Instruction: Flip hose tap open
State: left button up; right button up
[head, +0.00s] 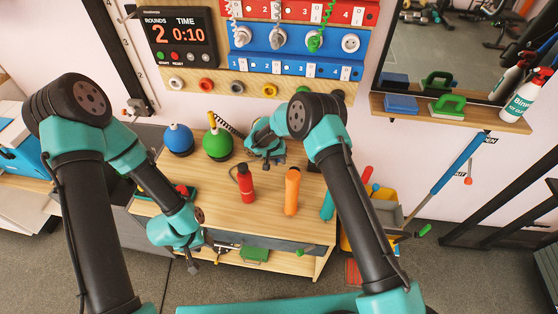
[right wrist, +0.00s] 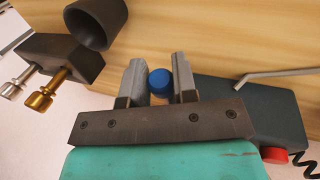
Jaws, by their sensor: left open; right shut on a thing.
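My right gripper (head: 272,158) is low over the back of the wooden table. In the right wrist view its grey fingers (right wrist: 159,76) are shut on a small round blue knob (right wrist: 160,84). Beside the knob is a dark grey body (right wrist: 250,108) with a thin metal lever and a red button. To the left is a dark block (right wrist: 62,56) with a brass and a silver fitting. I cannot tell for certain which part is the hose tap. My left gripper (head: 193,267) is open and empty, pointing down near the table's front left edge.
The table (head: 220,205) holds a blue flask (head: 178,140), a green flask (head: 217,144), a red bottle (head: 246,183) and an orange cylinder (head: 291,190). A yellow bin (head: 384,209) stands to the right. A socket panel (head: 290,55) is on the wall behind.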

grip_shut()
jog(key=shift+r, duration=0.1)
jog(key=shift+w+d+r+n+g+y, duration=0.1)
jog(key=shift+w+r+g+y, duration=0.1)
jog(key=shift+r+g, duration=0.35)
jog(key=shift+w+d+r+n+g+y, duration=0.1)
jog(key=shift+w+r+g, duration=0.15)
jog(key=shift+g, duration=0.6)
jog(key=shift+w+d+r+n+g+y, duration=0.1)
jog(key=shift+w+r+g, duration=0.2)
jog(key=shift+g, duration=0.4)
jog(key=shift+s, duration=0.1)
jog(key=o, duration=0.8)
grip_release()
jog(key=shift+a, duration=0.1)
jog(key=shift+r, duration=0.15)
